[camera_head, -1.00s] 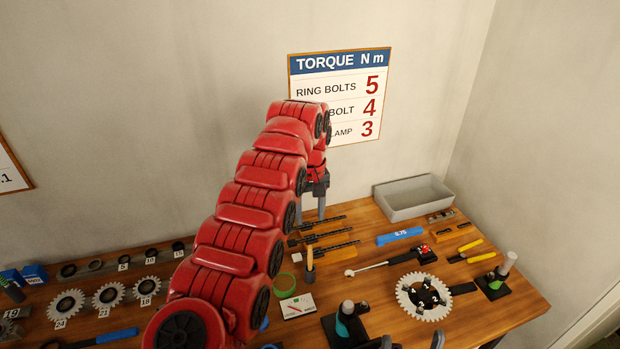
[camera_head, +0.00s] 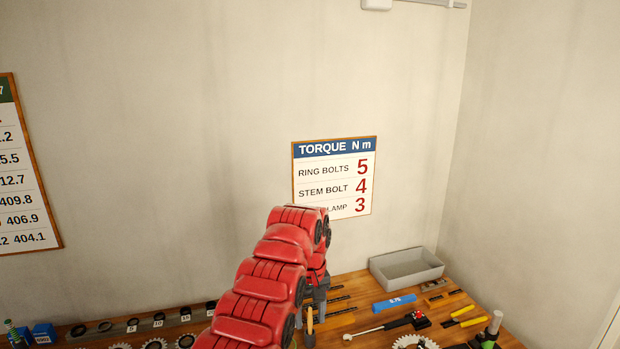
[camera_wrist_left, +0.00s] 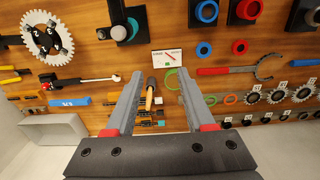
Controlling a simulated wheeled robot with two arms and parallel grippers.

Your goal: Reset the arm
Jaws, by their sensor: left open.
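My red left arm (camera_head: 265,285) reaches up from the bottom middle of the head view. My left gripper (camera_head: 317,298) points down over the workbench, partly hidden behind the arm. In the left wrist view its two grey fingers (camera_wrist_left: 155,95) are spread apart with nothing between them touching. A wooden-handled tool (camera_wrist_left: 151,92) lies on the bench in the gap between the fingers as seen from the wrist. My right gripper is not in view.
The wooden bench (camera_head: 345,285) holds a grey tray (camera_head: 405,267), a blue block (camera_head: 394,303), a torque wrench (camera_head: 385,325) and a toothed ring (camera_wrist_left: 45,40). A torque sign (camera_head: 333,177) hangs on the wall behind. The space above the bench's right side is clear.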

